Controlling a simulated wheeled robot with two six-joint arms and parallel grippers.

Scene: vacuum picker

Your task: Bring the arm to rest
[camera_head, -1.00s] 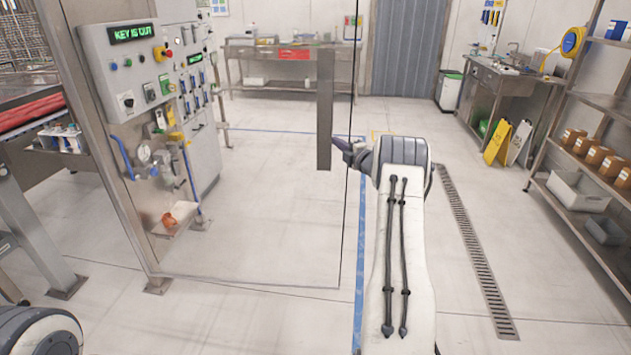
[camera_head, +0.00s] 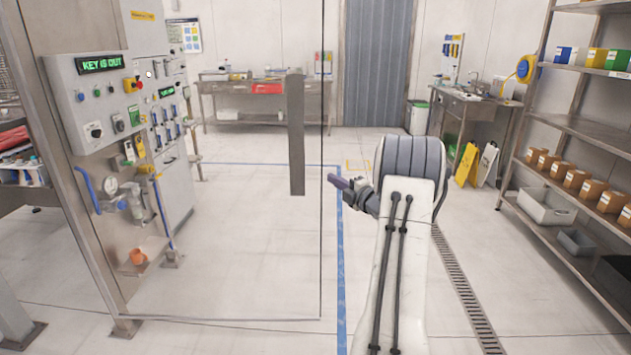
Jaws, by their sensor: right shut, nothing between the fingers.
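My right arm reaches up from the bottom of the head view. Its right gripper (camera_head: 340,182) points left and is shut, with nothing seen in it. The gripper is just right of a clear door panel (camera_head: 240,240) with a long grey vertical handle (camera_head: 296,135). A small gap shows between the fingertips and the handle. My left gripper is not in view.
Shelves (camera_head: 590,135) with boxes and bins line the right side. The middle floor is clear.

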